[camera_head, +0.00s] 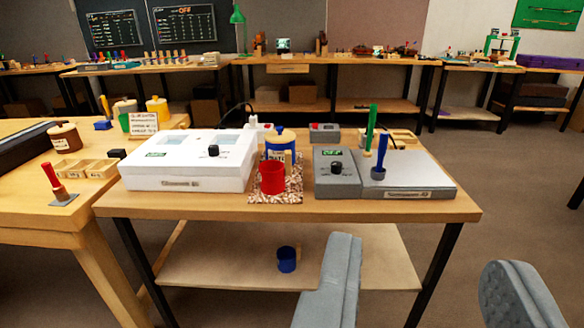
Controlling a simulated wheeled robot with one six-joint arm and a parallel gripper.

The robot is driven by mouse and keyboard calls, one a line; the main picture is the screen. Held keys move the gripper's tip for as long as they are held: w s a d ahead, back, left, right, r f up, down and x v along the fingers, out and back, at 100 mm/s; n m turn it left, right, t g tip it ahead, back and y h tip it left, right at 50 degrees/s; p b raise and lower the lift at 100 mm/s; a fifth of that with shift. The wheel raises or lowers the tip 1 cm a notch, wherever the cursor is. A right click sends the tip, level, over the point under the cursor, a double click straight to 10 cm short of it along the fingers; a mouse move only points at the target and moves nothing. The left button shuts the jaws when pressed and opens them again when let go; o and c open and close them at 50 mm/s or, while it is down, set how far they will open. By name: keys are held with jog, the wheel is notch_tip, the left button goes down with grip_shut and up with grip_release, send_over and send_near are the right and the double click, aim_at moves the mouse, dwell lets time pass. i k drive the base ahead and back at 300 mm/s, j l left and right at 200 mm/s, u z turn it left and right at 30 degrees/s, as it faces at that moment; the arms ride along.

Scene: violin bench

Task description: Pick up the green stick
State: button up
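The green stick (371,118) stands upright at the right half of the wooden table, at the back of the grey device (338,187). Its lower end is hard to make out. A blue stick (382,148) stands just in front and to the right of it, in a small grey cup (378,173). My gripper (423,254) is low in the picture, with its two grey fingers wide apart and nothing between them. The fingers show in front of the table, below the stick in the picture and apart from it.
A white device (190,160) fills the table's left side. A blue cup (287,260) is on the lower shelf (215,270).

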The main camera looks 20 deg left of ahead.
aim_at(372, 115)
jog(key=i+j, duration=0.1)
jog(key=i, duration=0.35)
jog(key=i+j+z, duration=0.1)
jog(key=i, duration=0.4)
jog(key=i+j, duration=0.15)
jog(key=i, duration=0.3)
